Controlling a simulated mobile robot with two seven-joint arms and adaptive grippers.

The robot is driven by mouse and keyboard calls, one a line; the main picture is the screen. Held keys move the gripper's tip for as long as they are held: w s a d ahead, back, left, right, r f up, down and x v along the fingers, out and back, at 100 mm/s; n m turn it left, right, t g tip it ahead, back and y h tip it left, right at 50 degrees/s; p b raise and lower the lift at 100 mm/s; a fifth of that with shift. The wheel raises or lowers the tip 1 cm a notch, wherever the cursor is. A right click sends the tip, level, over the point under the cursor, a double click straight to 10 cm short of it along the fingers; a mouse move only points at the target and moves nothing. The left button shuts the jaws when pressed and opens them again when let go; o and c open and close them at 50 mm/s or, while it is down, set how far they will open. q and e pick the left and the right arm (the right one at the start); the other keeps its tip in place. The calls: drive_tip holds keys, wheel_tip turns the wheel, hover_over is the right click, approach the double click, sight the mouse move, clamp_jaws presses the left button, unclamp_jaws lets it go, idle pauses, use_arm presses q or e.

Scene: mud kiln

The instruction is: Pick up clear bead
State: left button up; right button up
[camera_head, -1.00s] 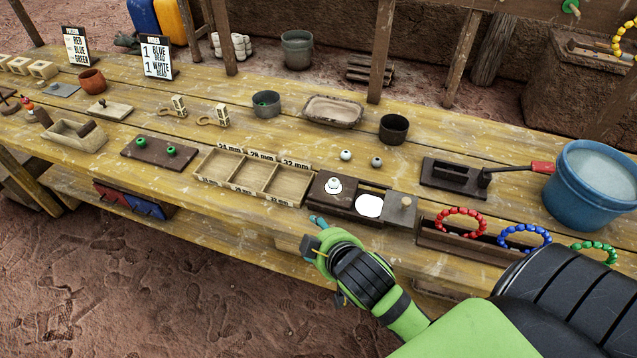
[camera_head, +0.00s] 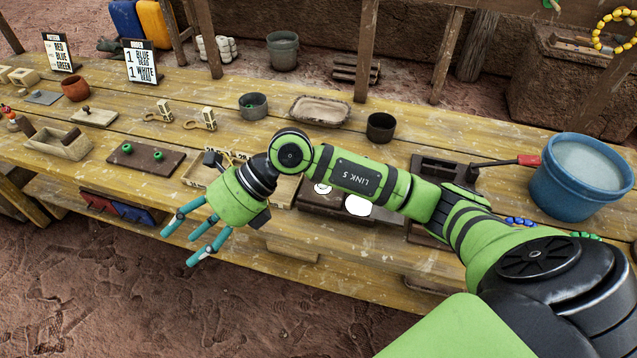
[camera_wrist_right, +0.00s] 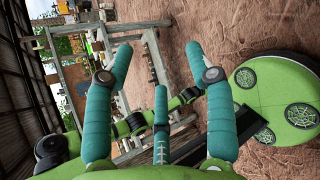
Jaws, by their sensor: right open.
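I cannot make out a bead that is surely clear. The two small pale beads seen on the table earlier are now behind my right arm. A small white round piece (camera_head: 322,188) shows on the dark box (camera_head: 335,209), partly covered by the arm; I cannot tell if it is a bead. My right gripper (camera_head: 188,240) has teal fingers spread with nothing between them. It hangs in front of the table's front edge, left of the dark box. In the right wrist view its fingers (camera_wrist_right: 160,75) are also apart and empty. My left gripper is not in view.
Two green beads (camera_head: 127,148) lie on a dark board. The divided wooden tray (camera_head: 282,190) is partly behind my right wrist. A dark cup (camera_head: 381,127), a shallow tray (camera_head: 318,110) and a blue bucket (camera_head: 585,180) stand farther back. Open ground lies before the table.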

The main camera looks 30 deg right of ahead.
drive_tip(key=w+d+h, duration=0.1)
drive_tip(key=d+h, duration=0.3)
drive_tip(key=d, duration=0.5)
drive_tip(key=w+d+f+m+h, duration=0.1)
drive_tip(key=w+d+h, duration=0.1)
drive_tip(key=d+h, duration=0.3)
drive_tip(key=w+d+f+h, duration=0.1)
drive_tip(key=d+h, duration=0.4)
drive_tip(key=d, duration=0.8)
drive_tip(key=shift+w+d+f+m, duration=0.15)
drive_tip(key=shift+w+f+m, duration=0.15)
drive_tip(key=shift+w, duration=0.25)
drive_tip(key=shift+d+f, duration=0.2)
drive_tip(key=shift+d, duration=0.05)
drive_tip(key=p+x, duration=0.2)
drive_tip(key=x, duration=0.3)
drive_tip(key=shift+s+f+p, duration=0.15)
drive_tip(key=shift+f+p, duration=0.05)
drive_tip(key=shift+p, duration=0.15)
drive_tip(key=shift+f, duration=0.5)
drive_tip(key=c, duration=1)
